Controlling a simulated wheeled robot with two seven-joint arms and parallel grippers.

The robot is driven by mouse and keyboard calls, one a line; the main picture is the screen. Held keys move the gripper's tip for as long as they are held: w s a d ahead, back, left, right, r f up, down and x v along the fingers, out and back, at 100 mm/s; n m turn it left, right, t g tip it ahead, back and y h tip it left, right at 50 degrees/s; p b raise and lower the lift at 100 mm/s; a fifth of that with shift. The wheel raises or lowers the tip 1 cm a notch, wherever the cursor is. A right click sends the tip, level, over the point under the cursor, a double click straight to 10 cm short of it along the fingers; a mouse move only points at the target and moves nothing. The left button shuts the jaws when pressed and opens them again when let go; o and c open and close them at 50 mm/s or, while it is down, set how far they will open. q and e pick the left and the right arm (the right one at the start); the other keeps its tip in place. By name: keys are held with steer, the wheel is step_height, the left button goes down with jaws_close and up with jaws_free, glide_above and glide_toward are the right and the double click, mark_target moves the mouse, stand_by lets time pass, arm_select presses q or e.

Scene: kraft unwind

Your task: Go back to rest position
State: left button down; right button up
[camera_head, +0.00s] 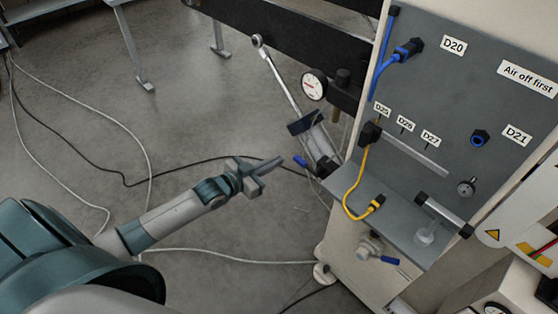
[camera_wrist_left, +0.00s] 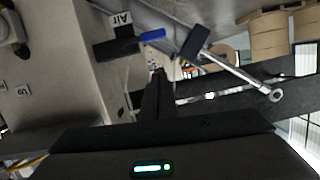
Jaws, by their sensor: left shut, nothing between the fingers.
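My left gripper (camera_head: 268,165) is shut and empty in the head view. It is held out over the open floor, left of the machine's grey panel (camera_head: 460,110). Its closed dark fingers also show in the left wrist view (camera_wrist_left: 158,85). A valve with a blue handle, tagged "Air", shows beyond the fingers in the wrist view (camera_wrist_left: 122,48); its blue handle (camera_head: 300,160) is just right of the fingertips in the head view. I cannot tell the exact gap between them. My right gripper is in neither view.
A pressure gauge (camera_head: 314,85) and a long metal lever (camera_head: 280,72) stand beyond the gripper. A yellow cable (camera_head: 350,200) hangs on the machine's front. A blue-handled valve (camera_head: 375,250) sits lower. Cables lie across the grey floor (camera_head: 190,120), otherwise clear at left.

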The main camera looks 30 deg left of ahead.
arm_select(q)
steer(key=shift+s+f, duration=0.1)
stand_by(0.5)
steer(key=s+d+f+n+g+y, duration=0.1)
steer(key=s+d+f+g+y, duration=0.1)
steer(key=s+f, duration=0.8)
steer(key=s+d+f+n+g+y, duration=0.15)
steer(key=s+f, duration=0.25)
steer(key=f, duration=1.1)
steer(key=s+d+f+g, duration=0.2)
steer(key=s+d+f, duration=0.2)
steer(key=s+f, duration=0.3)
steer(key=s+d+f+g, duration=0.3)
steer(key=s+d+f, duration=0.2)
steer(key=s, duration=0.7)
step_height(320, 180, down, 2)
steer(key=shift+s+d+f, duration=0.15)
steer(key=shift+s+d, duration=0.1)
steer(key=shift+s, duration=0.15)
steer(key=shift+a+g, duration=0.1)
steer(key=shift+g, duration=0.15)
